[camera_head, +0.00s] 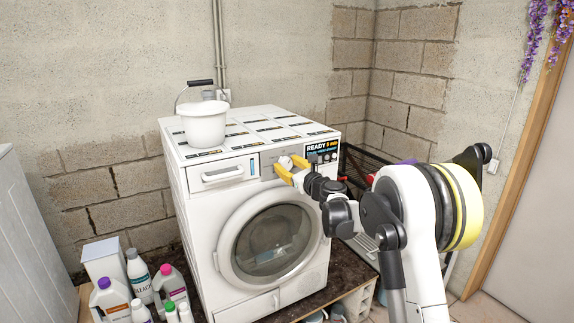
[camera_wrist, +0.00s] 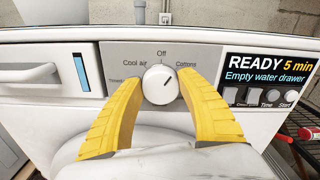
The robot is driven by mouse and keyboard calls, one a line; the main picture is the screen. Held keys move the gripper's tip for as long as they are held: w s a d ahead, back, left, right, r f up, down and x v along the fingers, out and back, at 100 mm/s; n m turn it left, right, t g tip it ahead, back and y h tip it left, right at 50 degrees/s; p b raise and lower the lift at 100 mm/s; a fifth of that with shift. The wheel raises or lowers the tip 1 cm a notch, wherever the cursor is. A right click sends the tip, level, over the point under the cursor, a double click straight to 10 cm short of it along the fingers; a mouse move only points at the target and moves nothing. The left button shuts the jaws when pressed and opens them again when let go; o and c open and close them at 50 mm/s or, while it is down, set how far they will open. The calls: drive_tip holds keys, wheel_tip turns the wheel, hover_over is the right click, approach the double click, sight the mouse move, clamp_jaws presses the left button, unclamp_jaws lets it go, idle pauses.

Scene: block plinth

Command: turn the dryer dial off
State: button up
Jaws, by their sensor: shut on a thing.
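The white dryer (camera_head: 200,215) stands against the block wall, with its round door on the front. Its dial (camera_wrist: 158,90) is a round white knob on the grey panel, with "Cool air" at left, "Off" at top and "Cottons" at right. The dial's dark mark points up and right, between "Off" and "Cottons". My gripper (camera_wrist: 160,84) has its yellow fingers on both sides of the dial and is shut on it. In the head view my gripper (camera_head: 289,168) reaches the panel from the right, and the dial shows small between the fingers.
A white bucket (camera_head: 204,124) with a raised handle stands on the dryer top. The display (camera_wrist: 268,70) right of the dial reads "READY 5 min, Empty water drawer". The drawer handle (camera_wrist: 38,73) is at left. Several bottles (camera_head: 140,275) stand at lower left.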

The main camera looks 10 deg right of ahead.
drive_tip(key=n, duration=0.6)
drive_tip(key=shift+a, duration=0.15)
drive_tip(key=shift+n, duration=0.4)
drive_tip(key=o, duration=1.2)
drive_tip(key=shift+c, duration=0.2)
drive_tip(key=v, duration=1.2)
